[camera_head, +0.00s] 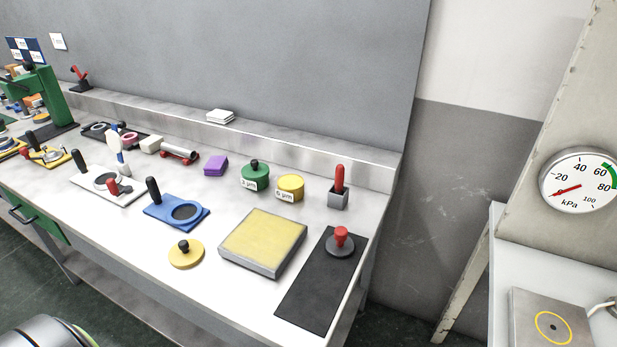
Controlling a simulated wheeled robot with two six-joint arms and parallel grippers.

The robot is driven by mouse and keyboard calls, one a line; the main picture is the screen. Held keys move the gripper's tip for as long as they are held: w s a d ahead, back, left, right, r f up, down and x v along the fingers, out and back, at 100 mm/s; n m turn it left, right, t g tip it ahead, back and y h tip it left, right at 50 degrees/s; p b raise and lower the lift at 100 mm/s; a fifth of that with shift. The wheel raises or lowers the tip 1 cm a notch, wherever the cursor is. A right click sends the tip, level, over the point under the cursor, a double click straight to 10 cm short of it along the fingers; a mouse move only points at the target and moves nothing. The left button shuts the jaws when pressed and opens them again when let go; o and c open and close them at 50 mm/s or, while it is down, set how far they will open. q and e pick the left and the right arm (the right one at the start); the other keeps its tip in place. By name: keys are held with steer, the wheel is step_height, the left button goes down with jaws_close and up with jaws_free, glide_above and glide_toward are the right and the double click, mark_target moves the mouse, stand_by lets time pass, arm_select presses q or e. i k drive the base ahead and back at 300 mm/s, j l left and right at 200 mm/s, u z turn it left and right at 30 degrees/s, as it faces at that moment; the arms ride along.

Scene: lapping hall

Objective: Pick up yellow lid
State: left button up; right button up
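A round yellow lid (183,256) with a black knob on top lies flat on the white bench, near its front edge. It is left of a square block with a yellow top (262,243). A yellow jar (291,187) without a knob stands behind the block, next to a green jar (255,176) whose lid has a black knob. The lid is fully visible and nothing touches it. Neither of my grippers shows in the head view.
A blue plate with a black handle (177,211) lies behind the lid. A black mat (318,291) carries a red-knobbed grey disc (341,244) at the right. Bare bench surrounds the lid. A pressure gauge (579,181) stands at far right.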

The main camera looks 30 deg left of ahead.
mark_target(185, 253)
steer(key=u, duration=1.8)
steer(key=i+j+z, duration=0.15)
steer(key=j, duration=0.3)
steer(key=j+z, duration=0.15)
steer(key=j, duration=0.25)
steer(key=i, duration=0.05)
